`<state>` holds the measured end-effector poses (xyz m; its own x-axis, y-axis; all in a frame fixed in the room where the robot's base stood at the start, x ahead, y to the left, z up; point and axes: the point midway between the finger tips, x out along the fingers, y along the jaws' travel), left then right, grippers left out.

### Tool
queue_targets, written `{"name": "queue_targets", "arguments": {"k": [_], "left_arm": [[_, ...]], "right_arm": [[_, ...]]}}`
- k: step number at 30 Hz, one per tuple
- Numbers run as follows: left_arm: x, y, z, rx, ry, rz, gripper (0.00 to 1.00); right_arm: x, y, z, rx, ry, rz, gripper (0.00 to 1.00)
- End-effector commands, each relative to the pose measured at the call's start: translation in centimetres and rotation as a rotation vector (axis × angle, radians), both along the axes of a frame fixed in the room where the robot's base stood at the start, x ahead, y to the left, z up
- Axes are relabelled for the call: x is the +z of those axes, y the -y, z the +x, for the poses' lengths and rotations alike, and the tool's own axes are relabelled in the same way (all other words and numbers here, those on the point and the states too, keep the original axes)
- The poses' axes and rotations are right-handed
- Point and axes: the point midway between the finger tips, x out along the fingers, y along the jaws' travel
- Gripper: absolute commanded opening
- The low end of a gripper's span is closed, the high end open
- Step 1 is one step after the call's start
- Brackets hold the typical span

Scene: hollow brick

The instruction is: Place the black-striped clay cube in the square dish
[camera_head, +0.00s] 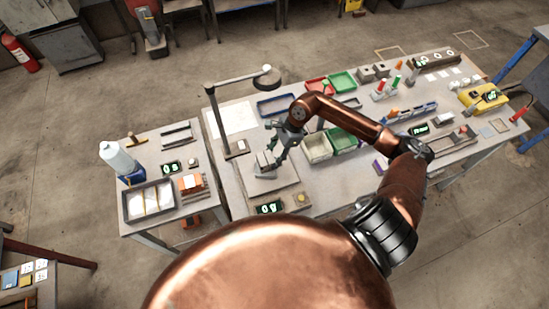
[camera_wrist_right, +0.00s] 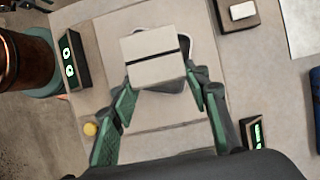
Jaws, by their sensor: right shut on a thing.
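The pale clay cube (camera_wrist_right: 155,57) with one black stripe is between the green finger pads of my right gripper (camera_wrist_right: 160,98) in the right wrist view. In the head view the cube (camera_head: 264,159) shows small and pale at the tips of my right gripper (camera_head: 271,153). The square dish (camera_wrist_right: 174,87), dark with a pale rim, is behind the cube in the wrist view and mostly hidden by it. I cannot tell whether the cube touches the dish. My left gripper is not in view.
A dark display (camera_head: 268,209) and a yellow button (camera_head: 301,198) sit at the table's front edge. A lamp stand (camera_head: 222,130) rises to the left. Cream and green bins (camera_head: 318,147) stand close on the right. Bare tabletop lies around the dish.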

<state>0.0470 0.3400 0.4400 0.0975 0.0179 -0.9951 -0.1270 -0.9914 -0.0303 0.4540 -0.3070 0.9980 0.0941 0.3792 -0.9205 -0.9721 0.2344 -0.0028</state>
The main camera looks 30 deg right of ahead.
Motion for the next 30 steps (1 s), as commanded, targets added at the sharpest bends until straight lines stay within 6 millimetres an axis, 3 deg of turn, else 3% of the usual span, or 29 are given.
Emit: {"name": "queue_targets", "arguments": {"k": [6, 30], "left_arm": [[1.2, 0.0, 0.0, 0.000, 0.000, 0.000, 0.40], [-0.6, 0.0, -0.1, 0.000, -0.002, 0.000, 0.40]], "right_arm": [[-2.2, 0.0, -0.1, -0.001, -0.002, 0.000, 0.12], [-4.1, 0.0, -0.4, 0.000, -0.008, -0.002, 0.12]]}}
